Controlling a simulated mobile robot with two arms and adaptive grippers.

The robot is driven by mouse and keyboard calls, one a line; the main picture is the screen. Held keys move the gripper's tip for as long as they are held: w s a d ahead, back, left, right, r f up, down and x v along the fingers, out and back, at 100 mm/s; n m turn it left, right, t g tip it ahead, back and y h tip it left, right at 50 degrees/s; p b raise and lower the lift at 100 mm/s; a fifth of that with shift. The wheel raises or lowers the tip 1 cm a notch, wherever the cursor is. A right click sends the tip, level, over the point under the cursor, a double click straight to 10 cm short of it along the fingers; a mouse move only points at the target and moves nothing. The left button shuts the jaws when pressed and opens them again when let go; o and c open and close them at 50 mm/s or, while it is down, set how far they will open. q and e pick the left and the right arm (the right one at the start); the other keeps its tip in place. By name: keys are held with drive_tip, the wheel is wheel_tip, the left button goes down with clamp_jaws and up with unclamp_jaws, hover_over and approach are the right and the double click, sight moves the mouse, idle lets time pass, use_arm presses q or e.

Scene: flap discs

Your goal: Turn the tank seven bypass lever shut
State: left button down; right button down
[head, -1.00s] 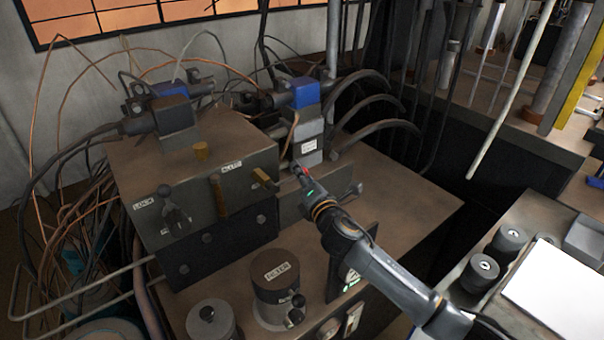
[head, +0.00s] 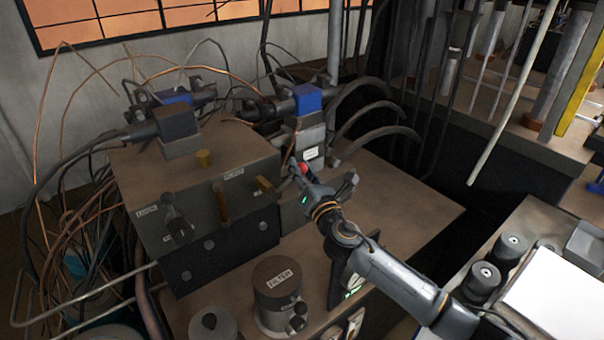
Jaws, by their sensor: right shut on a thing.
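My right gripper (head: 297,172) reaches in from the lower right to the front of the small grey valve block with a white label (head: 310,153). It is shut on a small lever with a red end (head: 303,168), which I take for the bypass lever. The fingers and wrist hide most of the lever, so its angle is hard to tell. The label is too small to read. My left gripper is out of view.
Left of the gripper stands a large dark box (head: 200,180) with brass levers (head: 222,205) and a black knob (head: 178,228). A filter canister (head: 278,288) stands in front. Thick black hoses (head: 375,112) curve behind. The bench top right of the gripper (head: 405,205) is clear.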

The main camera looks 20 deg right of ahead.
sight(281, 186)
drive_tip(key=n, duration=0.1)
drive_tip(key=a+r+n, duration=0.1)
drive_tip(key=n+y, duration=0.1)
drive_tip(key=shift+s+a+r, duration=0.15)
drive_tip(key=shift+s+r, duration=0.1)
drive_tip(key=shift+r, duration=0.15)
drive_tip(key=n, duration=0.1)
drive_tip(key=a+r+n+y, duration=0.1)
drive_tip(key=n, duration=0.1)
drive_tip(key=a+n+p, duration=0.1)
drive_tip(key=n, duration=0.1)
drive_tip(key=shift+s+r+t+y, duration=0.3)
drive_tip(key=shift+s+r+t, duration=0.05)
drive_tip(key=shift+t, duration=0.05)
drive_tip(key=n, duration=0.1)
drive_tip(key=a+n+y, duration=0.1)
drive_tip(key=s+a+r+n, duration=0.1)
drive_tip(key=n, duration=0.1)
drive_tip(key=shift+a+p, duration=0.15)
drive_tip(key=shift+p, duration=0.15)
drive_tip(key=shift+s+a+n+y, duration=0.15)
drive_tip(key=shift+a+n+y, duration=0.35)
drive_tip(key=shift+n, duration=0.45)
drive_tip(key=shift+s+a+n+y, duration=0.15)
drive_tip(key=shift+a+n+y, duration=0.3)
drive_tip(key=shift+n, duration=0.5)
drive_tip(key=shift+a+f, duration=0.1)
